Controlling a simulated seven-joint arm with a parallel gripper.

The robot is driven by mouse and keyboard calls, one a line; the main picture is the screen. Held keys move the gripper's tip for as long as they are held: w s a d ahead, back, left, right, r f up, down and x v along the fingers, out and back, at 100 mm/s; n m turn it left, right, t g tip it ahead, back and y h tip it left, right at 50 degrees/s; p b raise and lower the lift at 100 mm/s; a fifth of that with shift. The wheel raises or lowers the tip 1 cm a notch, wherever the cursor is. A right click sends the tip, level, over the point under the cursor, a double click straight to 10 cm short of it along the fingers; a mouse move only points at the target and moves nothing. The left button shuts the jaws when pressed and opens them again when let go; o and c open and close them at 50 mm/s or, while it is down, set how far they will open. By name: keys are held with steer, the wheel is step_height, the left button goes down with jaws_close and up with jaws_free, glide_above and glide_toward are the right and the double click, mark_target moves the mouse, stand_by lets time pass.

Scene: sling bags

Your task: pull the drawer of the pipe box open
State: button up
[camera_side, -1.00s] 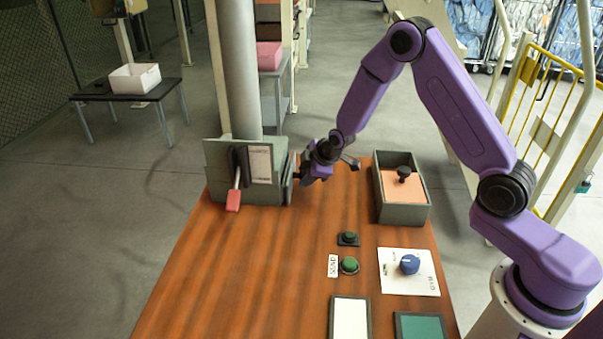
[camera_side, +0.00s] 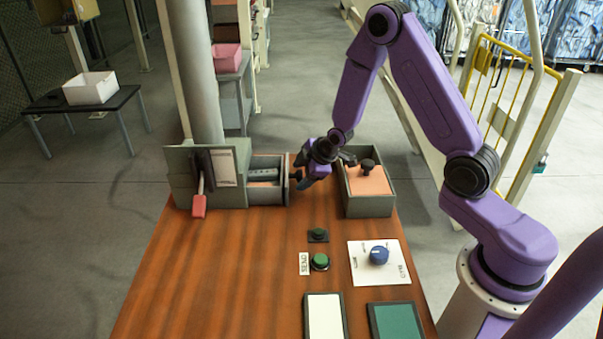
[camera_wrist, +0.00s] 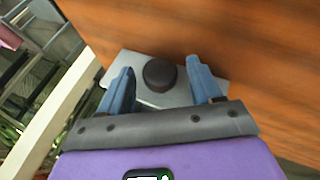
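The pipe box (camera_side: 183,165) is a grey-green box at the table's far left end, with a grey pipe (camera_side: 194,75) rising behind it and a red-ended lever (camera_side: 199,203) on its front. Its drawer (camera_side: 268,197) stands out to the right, open at the top, with grey contents inside. My gripper (camera_side: 303,183) is at the drawer's right end. In the wrist view my gripper (camera_wrist: 162,82) is open. Its two blue fingers stand either side of a round black knob (camera_wrist: 160,74) on a grey panel, with a gap on each side.
A grey bin with an orange inside (camera_side: 368,182) and a black knob stands just right of my gripper. Green buttons (camera_side: 320,261), a blue dial (camera_side: 379,255) and two flat panels (camera_side: 323,316) lie nearer. The table's left front is clear.

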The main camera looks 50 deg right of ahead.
steer(key=a+v, duration=0.1)
steer(key=v, duration=1.6)
steer(key=shift+s+d+r, duration=0.15)
steer(key=shift+d, duration=0.25)
steer(key=w+d+r+m+g+y, duration=0.2)
steer(key=w+d+m+g, duration=0.15)
steer(key=w, duration=0.25)
steer(key=shift+n, duration=0.45)
steer(key=x, duration=1.7)
steer(key=shift+s, duration=0.3)
steer(key=shift+c, duration=0.3)
